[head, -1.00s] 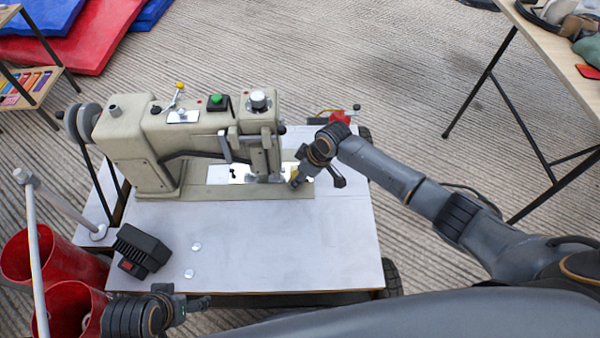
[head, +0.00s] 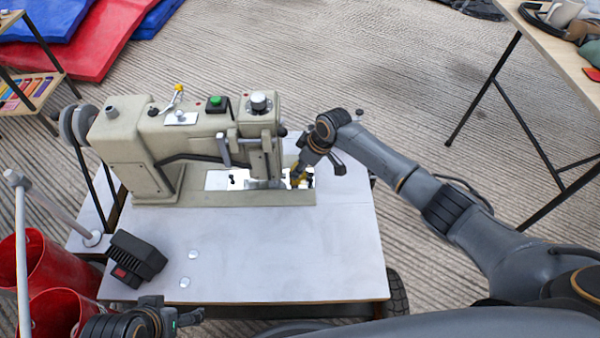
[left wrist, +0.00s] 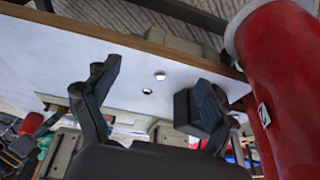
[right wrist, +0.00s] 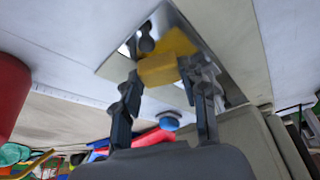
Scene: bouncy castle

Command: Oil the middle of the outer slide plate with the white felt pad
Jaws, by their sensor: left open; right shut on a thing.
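A beige sewing machine (head: 135,150) stands at the back of the grey table. Shiny metal plates lie in its bed; the right one (head: 309,172) is under my right gripper (head: 299,170). My right gripper is shut on a yellow block, the pad's holder (right wrist: 158,70), held at the shiny plate (right wrist: 172,20), which mirrors yellow. The white felt face is hidden, and I cannot tell whether it touches the plate. My left gripper (head: 192,318) is open and empty at the table's front left; its spread fingers show in the left wrist view (left wrist: 150,85).
Red cylinders (head: 50,310) stand at the left. The table's front right is clear. Another table (head: 560,55) stands at the far right.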

